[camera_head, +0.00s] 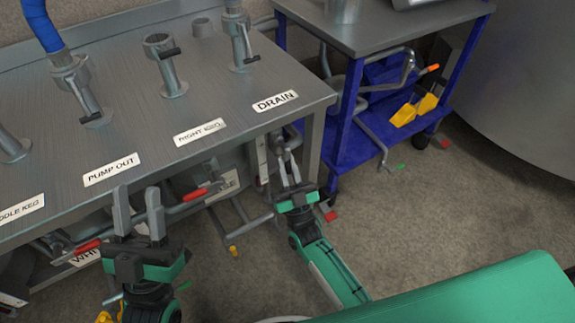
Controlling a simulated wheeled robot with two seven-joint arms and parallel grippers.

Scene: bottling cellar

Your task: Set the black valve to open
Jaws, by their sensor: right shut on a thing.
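My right gripper (291,168) reaches under the right end of the steel bench, below the DRAIN label. It is shut on a valve handle there, mostly hidden by the fingers and the bench edge. I cannot read a label that names this valve as black, nor tell its setting. My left gripper (138,205) is open and empty, with its fingers pointing up in front of the bench's front edge. Near it are a valve with a red-tipped lever (195,194) and another red-tipped lever (86,247).
A large grey tank (515,75) is at far right.

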